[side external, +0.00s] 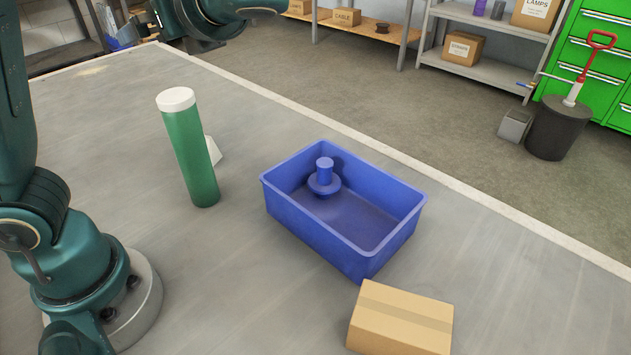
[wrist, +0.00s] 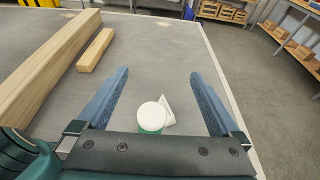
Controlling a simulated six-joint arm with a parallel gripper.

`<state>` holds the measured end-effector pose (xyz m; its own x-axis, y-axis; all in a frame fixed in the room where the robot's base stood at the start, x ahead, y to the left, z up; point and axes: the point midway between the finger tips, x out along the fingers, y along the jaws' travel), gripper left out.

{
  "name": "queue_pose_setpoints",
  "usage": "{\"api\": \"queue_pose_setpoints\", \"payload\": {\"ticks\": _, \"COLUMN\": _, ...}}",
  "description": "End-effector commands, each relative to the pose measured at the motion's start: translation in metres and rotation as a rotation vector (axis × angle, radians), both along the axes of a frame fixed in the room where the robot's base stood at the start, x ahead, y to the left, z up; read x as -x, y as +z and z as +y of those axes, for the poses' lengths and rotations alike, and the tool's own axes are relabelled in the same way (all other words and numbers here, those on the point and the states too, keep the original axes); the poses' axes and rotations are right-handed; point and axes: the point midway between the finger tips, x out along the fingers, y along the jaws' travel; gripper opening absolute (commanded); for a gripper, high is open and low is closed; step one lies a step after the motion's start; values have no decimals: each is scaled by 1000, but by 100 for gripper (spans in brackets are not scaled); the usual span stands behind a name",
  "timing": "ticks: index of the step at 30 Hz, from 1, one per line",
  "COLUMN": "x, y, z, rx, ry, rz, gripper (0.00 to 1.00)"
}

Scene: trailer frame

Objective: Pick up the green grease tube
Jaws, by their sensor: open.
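The green grease tube (side external: 190,155) stands upright on the grey table in the side external view, with a white cap on top. In the wrist view the tube (wrist: 152,116) shows from above, its white cap between my fingers and near the gripper's palm. My gripper (wrist: 160,82) is open, with a blue finger on each side of the tube and a gap to both. Whether the fingers are level with the tube or above it, I cannot tell. The gripper's fingers are out of frame in the side external view.
A small white object (side external: 213,150) stands right behind the tube. A blue bin (side external: 310,222) holding a blue flanged part (side external: 325,178) and a cardboard box (side external: 400,322) are to the right. Wooden beams (wrist: 50,65) lie at left in the wrist view. Table beyond the fingers is clear.

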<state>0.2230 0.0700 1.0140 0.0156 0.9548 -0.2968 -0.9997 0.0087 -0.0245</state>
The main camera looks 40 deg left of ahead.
Motion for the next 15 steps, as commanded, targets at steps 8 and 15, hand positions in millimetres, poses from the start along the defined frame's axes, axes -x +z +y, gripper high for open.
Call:
{"api": "queue_pose_setpoints", "payload": {"ticks": 8, "x": 3, "y": -54, "z": 0, "rx": -8, "ry": 10, "rz": 40, "gripper": 100}}
{"api": "queue_pose_setpoints", "payload": {"ticks": 15, "x": 4, "y": -120, "z": 0, "rx": -7, "ry": 10, "rz": 40, "gripper": 100}}
